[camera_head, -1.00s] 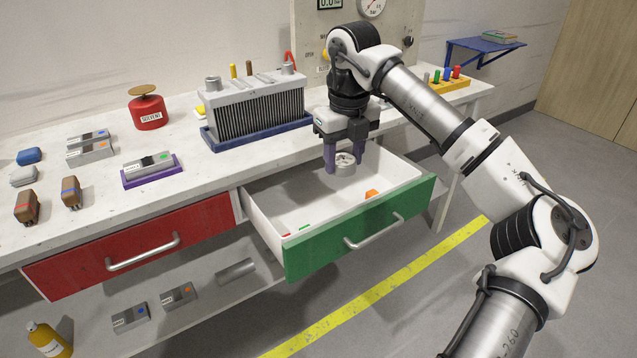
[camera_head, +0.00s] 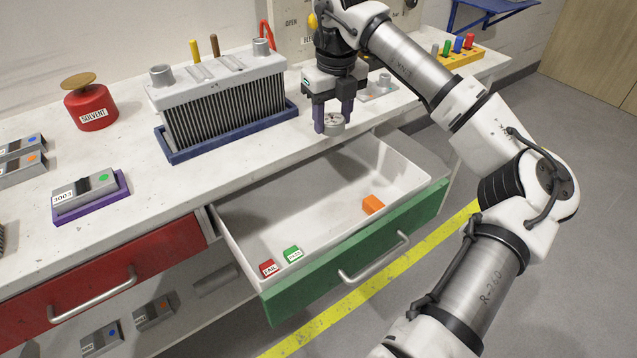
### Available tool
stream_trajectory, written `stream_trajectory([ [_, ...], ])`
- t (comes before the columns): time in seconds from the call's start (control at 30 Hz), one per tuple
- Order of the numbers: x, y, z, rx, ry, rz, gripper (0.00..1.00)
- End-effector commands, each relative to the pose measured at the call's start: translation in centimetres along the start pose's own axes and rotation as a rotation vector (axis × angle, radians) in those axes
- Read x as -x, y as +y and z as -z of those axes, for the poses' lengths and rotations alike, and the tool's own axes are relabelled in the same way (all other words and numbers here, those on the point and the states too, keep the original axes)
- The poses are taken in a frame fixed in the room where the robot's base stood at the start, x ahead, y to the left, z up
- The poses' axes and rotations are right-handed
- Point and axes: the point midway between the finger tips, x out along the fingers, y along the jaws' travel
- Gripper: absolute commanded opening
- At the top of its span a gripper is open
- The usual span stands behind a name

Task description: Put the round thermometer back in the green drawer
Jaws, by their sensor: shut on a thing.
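The round thermometer (camera_head: 334,123) is a small grey disc-shaped piece. My gripper (camera_head: 333,118) is shut on it, with purple fingers at its sides. It appears at the back edge of the open drawer, near the bench top's front edge; its exact height is hard to tell. The green drawer (camera_head: 297,298) is pulled open, with a white inside. In it lie an orange block (camera_head: 373,204) at the right, and a red FAIL tag (camera_head: 269,268) and a green tag (camera_head: 293,254) at the front left.
A finned grey block (camera_head: 222,105) stands in a blue tray behind the drawer. A red solvent can (camera_head: 91,108) and a grey block on a purple base (camera_head: 90,198) are to the left. The red drawer (camera_head: 110,275) is shut. The drawer's middle is clear.

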Motion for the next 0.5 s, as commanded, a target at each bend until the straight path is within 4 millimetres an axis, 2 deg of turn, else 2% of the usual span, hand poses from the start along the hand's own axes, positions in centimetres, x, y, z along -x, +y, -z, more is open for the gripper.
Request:
stream_trajectory([
  [0.03,-1.4,0.1,0.1,0.002,0.002,-0.004,0.18],
  [0.3,-8.7,0.2,0.7,0.0,0.001,-0.006,0.18],
  [0.5,-12.4,0.3,0.9,0.0,0.0,-0.003,0.18],
])
